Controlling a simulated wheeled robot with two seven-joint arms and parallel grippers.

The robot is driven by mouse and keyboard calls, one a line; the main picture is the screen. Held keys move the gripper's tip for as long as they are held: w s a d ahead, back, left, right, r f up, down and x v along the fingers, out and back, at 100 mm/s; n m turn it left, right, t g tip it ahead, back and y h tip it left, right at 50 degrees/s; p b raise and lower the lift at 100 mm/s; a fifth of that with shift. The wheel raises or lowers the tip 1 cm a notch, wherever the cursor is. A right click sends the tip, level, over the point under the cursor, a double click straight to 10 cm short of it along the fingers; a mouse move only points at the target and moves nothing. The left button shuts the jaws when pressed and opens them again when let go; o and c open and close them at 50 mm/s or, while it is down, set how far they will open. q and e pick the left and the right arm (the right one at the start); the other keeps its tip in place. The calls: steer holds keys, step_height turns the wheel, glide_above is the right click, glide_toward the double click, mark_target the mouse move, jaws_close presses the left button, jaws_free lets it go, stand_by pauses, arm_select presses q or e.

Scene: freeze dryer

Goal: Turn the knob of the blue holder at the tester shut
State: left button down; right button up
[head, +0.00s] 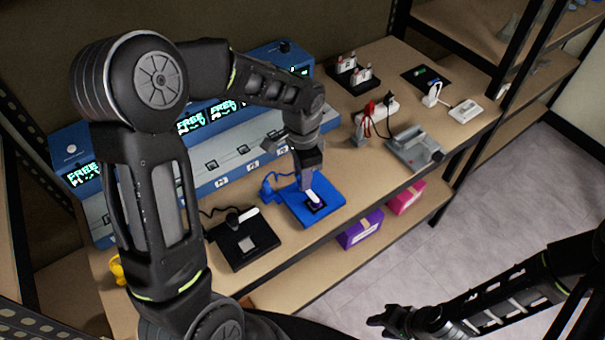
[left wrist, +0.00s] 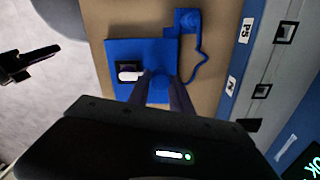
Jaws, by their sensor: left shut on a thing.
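The blue holder (head: 325,212) lies flat on the bench, with a dark square and a white piece on its top. In the left wrist view the blue holder (left wrist: 115,55) shows the dark square and white piece (left wrist: 130,75) just left of my fingers. My left gripper (head: 311,188) reaches down onto the holder. In the left wrist view my left gripper (left wrist: 160,75) has its fingers around a small blue part, which looks like the holder's knob (left wrist: 159,88). The fingers mostly hide it. My right gripper (head: 385,325) is low at the right, away from the bench; its finger state is unclear.
A black holder (head: 245,256) lies left of the blue one. A row of blue testers (head: 205,165) with screens stands behind. A grey device (head: 415,152) and red-handled pliers (head: 365,120) lie to the right. Purple (head: 360,232) and pink (head: 406,198) boxes sit on the lower shelf.

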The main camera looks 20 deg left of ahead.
arm_select(q)
steer(key=c, duration=1.2)
jaws_free()
steer(key=shift+o, duration=0.2)
steer(key=shift+r, duration=0.1)
step_height(320, 180, up, 8)
steer(key=shift+f+b, duration=0.15)
steer(key=shift+b, duration=0.15)
